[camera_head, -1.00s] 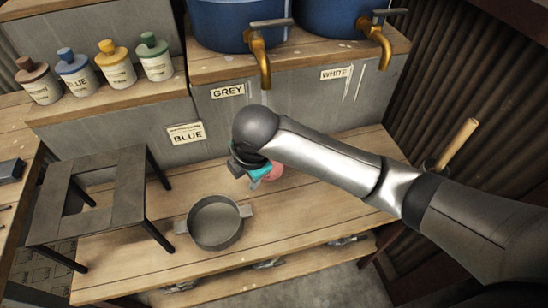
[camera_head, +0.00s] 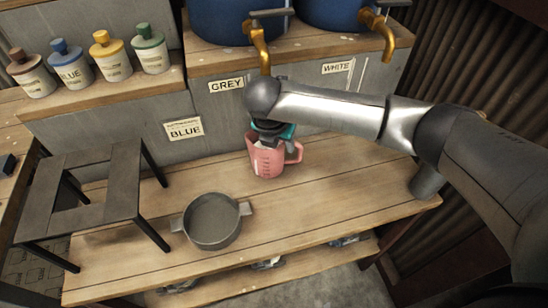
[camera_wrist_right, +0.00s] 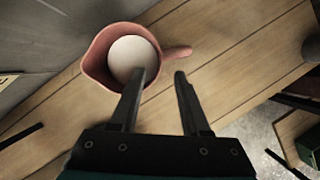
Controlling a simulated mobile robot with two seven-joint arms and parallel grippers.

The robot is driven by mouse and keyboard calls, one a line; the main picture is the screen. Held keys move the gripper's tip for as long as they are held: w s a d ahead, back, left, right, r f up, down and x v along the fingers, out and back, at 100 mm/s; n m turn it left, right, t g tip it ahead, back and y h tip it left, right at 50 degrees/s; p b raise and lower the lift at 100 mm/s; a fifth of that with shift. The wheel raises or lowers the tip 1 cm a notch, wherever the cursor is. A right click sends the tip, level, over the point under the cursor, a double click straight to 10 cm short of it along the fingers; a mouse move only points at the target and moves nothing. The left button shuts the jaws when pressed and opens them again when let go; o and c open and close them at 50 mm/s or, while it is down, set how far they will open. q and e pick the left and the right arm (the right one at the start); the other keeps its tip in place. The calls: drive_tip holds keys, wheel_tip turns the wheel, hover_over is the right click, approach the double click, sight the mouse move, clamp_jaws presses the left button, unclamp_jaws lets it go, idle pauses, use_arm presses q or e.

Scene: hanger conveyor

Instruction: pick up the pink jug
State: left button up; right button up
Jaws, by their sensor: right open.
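The pink jug (camera_head: 266,160) stands upright on the wooden bench, below the GREY label, with its handle to the right in the head view. My right gripper (camera_head: 272,135) is over the jug's top and hides part of its rim. In the right wrist view the jug (camera_wrist_right: 92,62) is seen from above, with a whitish inside and its handle at the right. My left gripper is not in view.
A grey two-handled pan (camera_head: 212,222) sits on the bench (camera_head: 330,205) left of the jug. A dark metal stand (camera_head: 95,190) is farther left. Brass taps (camera_head: 259,48) hang from blue barrels above the jug. Labelled bottles (camera_head: 113,60) line the upper shelf.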

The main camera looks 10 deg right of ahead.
sight(282, 150)
drive_tip(key=shift+x, duration=1.1)
drive_tip(key=shift+b+x, duration=0.9)
drive_tip(key=shift+x, duration=0.2)
drive_tip(key=shift+b+x, duration=0.45)
drive_tip(key=shift+x, duration=0.8)
drive_tip(key=shift+w+a, duration=0.15)
drive_tip(key=shift+w, duration=0.1)
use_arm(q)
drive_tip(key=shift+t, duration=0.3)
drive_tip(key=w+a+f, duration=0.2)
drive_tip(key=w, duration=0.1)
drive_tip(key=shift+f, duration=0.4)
use_arm(e)
drive_tip(key=shift+r, duration=0.1)
clamp_jaws()
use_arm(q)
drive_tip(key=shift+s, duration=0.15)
